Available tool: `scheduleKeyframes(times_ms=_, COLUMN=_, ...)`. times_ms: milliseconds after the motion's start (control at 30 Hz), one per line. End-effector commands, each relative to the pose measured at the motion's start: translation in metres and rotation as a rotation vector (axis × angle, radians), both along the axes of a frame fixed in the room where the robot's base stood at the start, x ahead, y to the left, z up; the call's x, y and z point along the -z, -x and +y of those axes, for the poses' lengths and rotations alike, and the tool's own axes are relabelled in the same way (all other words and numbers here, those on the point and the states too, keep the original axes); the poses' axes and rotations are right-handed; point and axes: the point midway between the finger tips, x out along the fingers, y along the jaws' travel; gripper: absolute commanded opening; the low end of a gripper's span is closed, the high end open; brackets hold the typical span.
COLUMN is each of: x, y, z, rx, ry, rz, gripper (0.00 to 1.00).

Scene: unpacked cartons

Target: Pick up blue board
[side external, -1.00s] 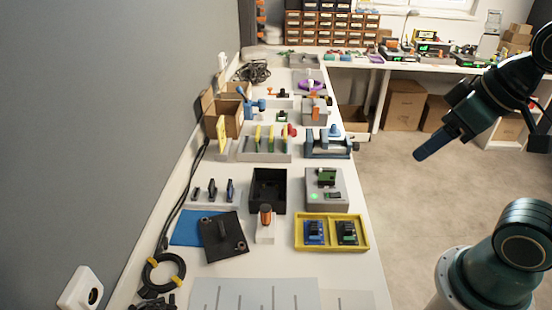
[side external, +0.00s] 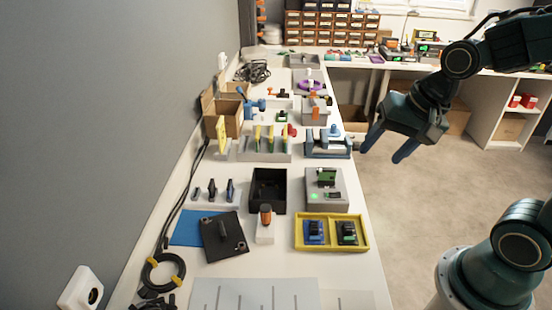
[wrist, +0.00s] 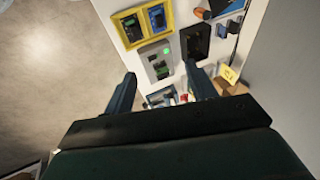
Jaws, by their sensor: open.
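The blue board (side external: 314,231) lies in the left part of a yellow tray (side external: 366,239) near the front right of the bench. A green board (side external: 347,232) lies in the right part of the same tray. In the wrist view the blue board (wrist: 157,16) shows at the top, in the yellow tray (wrist: 147,41). My gripper (side external: 384,155) is open and empty, with two blue fingers pointing down. It is beyond the bench's right edge, above and farther back than the tray. In the wrist view my gripper (wrist: 161,84) has its fingers wide apart.
A grey test box (side external: 340,200) with a green board stands just behind the tray. A black bin (side external: 268,207), a white stand with an orange-topped piece (side external: 265,232) and a dark plate (side external: 223,247) are to the left. A blue-grey vise (side external: 328,151) sits farther back.

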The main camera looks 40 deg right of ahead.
Motion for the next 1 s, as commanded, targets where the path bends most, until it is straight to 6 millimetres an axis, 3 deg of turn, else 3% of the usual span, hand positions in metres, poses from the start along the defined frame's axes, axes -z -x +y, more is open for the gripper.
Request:
scheduleKeyframes(times_ms=500, x=0.084, y=-0.053, z=-0.008, rx=0.739, ry=-0.375, rz=0.171, gripper=0.56)
scheduleKeyframes(times_ms=800, x=0.136, y=-0.069, z=-0.013, rx=1.183, ry=-0.572, rz=0.286, gripper=0.56)
scheduleKeyframes(times_ms=1000, x=0.157, y=-0.074, z=-0.015, rx=1.371, ry=-0.651, rz=0.334, gripper=0.56)
